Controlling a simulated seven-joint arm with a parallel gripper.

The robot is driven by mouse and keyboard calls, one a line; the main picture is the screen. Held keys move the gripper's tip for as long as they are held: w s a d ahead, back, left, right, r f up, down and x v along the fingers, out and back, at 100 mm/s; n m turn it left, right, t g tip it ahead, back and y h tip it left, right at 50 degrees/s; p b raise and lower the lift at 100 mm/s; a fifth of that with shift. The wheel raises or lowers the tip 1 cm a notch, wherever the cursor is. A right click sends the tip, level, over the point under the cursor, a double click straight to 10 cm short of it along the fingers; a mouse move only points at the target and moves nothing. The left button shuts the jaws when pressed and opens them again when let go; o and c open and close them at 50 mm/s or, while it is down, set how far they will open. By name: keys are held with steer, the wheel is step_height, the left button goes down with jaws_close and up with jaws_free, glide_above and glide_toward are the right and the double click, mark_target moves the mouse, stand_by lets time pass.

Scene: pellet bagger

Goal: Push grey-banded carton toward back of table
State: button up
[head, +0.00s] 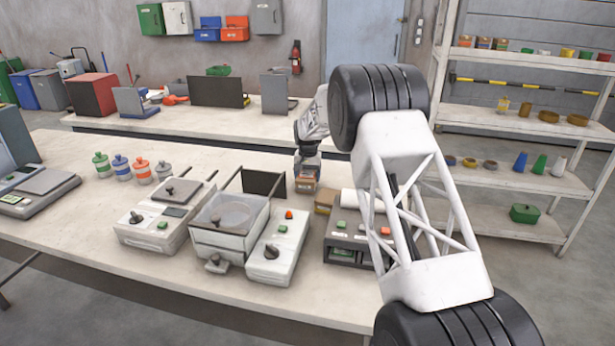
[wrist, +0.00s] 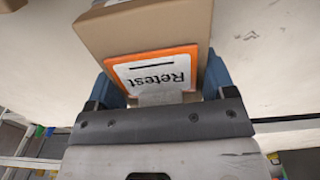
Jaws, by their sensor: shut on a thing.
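A brown carton (wrist: 145,32) with an orange-edged white label reading "Retest" fills the upper middle of the wrist view. A small pale strip shows at its top left; I cannot tell if it is a grey band. My gripper (wrist: 165,82) has its blue fingers on either side of this carton, shut on it. In the head view the carton (head: 306,184) is small below my gripper (head: 306,172), at the table's middle right. A second brown carton (head: 325,201) sits just right and nearer; no band is clear on it.
A dark upright panel (head: 264,184) stands close left of the held carton. A dark-grey device (head: 350,243) and a white roll (head: 362,201) lie nearer and right. Several bottles (head: 121,168) stand at the left. The table (head: 235,165) is bare behind the panel.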

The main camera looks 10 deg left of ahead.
steer(key=o, duration=1.1)
steer(key=shift+r, duration=0.15)
steer(key=shift+r, duration=3.8)
